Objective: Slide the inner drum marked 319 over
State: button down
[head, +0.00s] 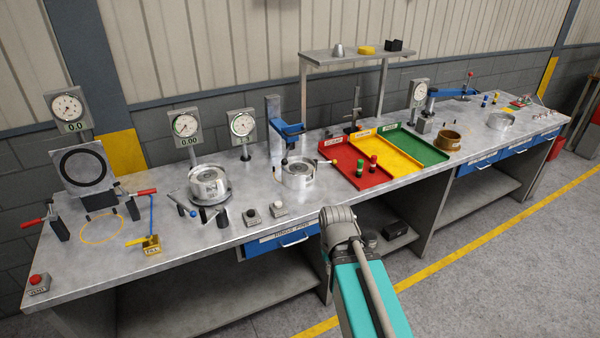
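Several drum-like metal parts are on the long bench, but I cannot read a 319 on any of them. A silver drum (208,184) sits on a round base at the left. A second silver drum (297,174) sits under a blue press-like stand (275,122). A brass-coloured ring (448,140) stands right of the trays. A silver ring (499,121) is farther right. My arm rises from the bottom centre in front of the bench. My gripper does not show.
Dial gauges stand along the back. A red button box (38,284) is at the front left. The floor before the bench is clear.

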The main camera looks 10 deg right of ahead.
aim_at(299, 172)
jog(key=u, duration=0.1)
jog(key=i, duration=1)
jog(key=z, duration=0.1)
